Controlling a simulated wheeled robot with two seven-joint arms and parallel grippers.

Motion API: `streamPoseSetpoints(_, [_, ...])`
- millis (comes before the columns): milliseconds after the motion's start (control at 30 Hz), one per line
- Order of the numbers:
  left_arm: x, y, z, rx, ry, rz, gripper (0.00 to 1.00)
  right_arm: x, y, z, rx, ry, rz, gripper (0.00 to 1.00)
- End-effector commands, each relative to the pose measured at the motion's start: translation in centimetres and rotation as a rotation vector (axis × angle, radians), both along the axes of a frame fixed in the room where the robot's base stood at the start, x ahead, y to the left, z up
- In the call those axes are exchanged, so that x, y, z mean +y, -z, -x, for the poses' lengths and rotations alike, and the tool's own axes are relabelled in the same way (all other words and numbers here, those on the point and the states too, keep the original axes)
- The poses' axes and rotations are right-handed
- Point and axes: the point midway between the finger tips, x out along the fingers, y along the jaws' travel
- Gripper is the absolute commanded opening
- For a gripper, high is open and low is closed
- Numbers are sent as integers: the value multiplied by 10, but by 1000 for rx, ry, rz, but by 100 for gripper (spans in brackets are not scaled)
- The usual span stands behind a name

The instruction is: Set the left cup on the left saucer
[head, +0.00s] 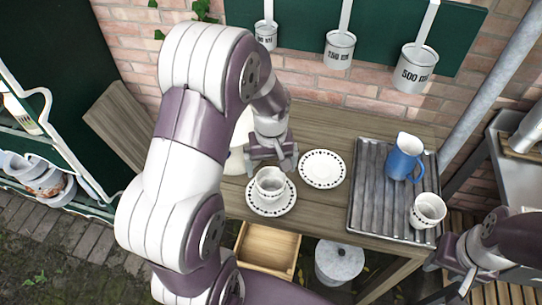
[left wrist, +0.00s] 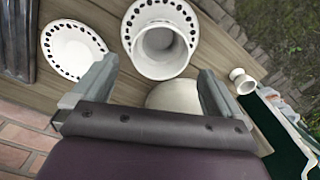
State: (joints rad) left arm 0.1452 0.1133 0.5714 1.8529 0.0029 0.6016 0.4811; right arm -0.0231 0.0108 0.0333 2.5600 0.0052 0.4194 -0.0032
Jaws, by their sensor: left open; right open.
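The left cup (head: 270,183), white with a dark dotted rim, stands upright on the left saucer (head: 272,208), near its middle. Both also show in the left wrist view, the cup (left wrist: 160,48) over the dotted saucer (left wrist: 161,9). My left gripper (head: 273,167) is open and empty, just behind the cup; its two fingers are apart from the cup in the wrist view. A second saucer (head: 322,169) lies bare to the right. A second cup (head: 428,209) stands on the ridged tray (head: 375,205). My right gripper (head: 442,277) is open and empty at the lower right.
A blue jug (head: 405,158) stands on the tray. A white rounded object (head: 238,160) is partly hidden behind my left arm. An open wooden drawer (head: 268,257) is below the table front. Measuring cups (head: 340,50) hang at the back wall.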

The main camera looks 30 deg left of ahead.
Motion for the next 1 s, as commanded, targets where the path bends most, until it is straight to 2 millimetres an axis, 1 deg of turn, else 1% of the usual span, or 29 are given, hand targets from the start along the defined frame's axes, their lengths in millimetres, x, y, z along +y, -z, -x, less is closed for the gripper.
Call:
streamPoseSetpoints(33, [0, -12, -1, -4, 0, -1, 100, 0, 1, 0, 0, 0, 0, 43])
streamPoseSetpoints(100, [0, -27, 0, -3, 0, -1, 100, 0, 1, 0, 0, 0, 0, 43])
streamPoseSetpoints(233, [0, -44, 0, -1, 3, -1, 100, 0, 1, 0, 0, 0, 0, 43])
streamPoseSetpoints(300, [-7, -48, 8, -9, 60, -2, 100, 0, 1, 0, 0, 0, 0, 43])
streamPoseSetpoints(367, [-18, -51, 22, -27, 176, -5, 100, 0, 1, 0, 0, 0, 0, 43])
streamPoseSetpoints(400, [-27, -51, 35, -45, 271, -9, 100, 0, 1, 0, 0, 0, 0, 43])
streamPoseSetpoints(500, [-44, -50, 64, -85, 486, -23, 100, 0, 1, 0, 0, 0, 0, 43])
streamPoseSetpoints(600, [-52, -47, 84, -109, 618, -33, 100, 0, 1, 0, 0, 0, 0, 43])
streamPoseSetpoints(700, [-53, -46, 89, -116, 656, -37, 100, 0, 1, 0, 0, 0, 0, 43])
streamPoseSetpoints(1000, [-53, -46, 89, -114, 652, -36, 100, 0, 1, 0, 0, 0, 0, 43])
